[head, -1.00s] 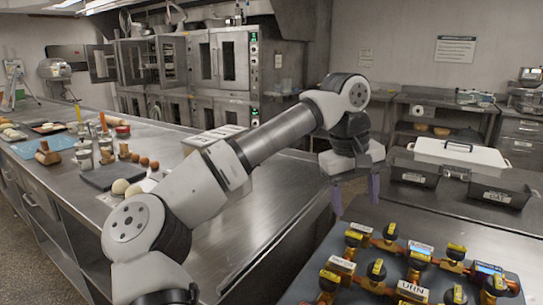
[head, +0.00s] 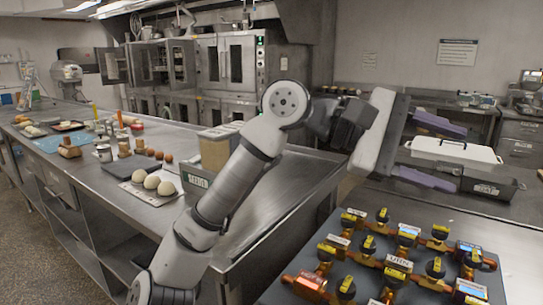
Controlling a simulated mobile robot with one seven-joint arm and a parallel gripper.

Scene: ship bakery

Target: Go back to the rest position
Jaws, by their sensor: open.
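My gripper (head: 460,160) is at the right of the head view, raised in front of the back counter. It points to the right, with its two purple fingers spread wide apart, one above the other. Nothing shows between the fingers except the scene behind them. My arm is bent at a raised elbow and crosses the middle of the view, hiding part of the steel counter.
A dark board of labelled valves (head: 400,262) lies at the front right, below my gripper. A white lidded tray (head: 453,150) is behind the fingers. The steel counter (head: 275,205) holds a box (head: 216,150), dough balls (head: 152,182) and several tools. Ovens (head: 227,62) stand behind.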

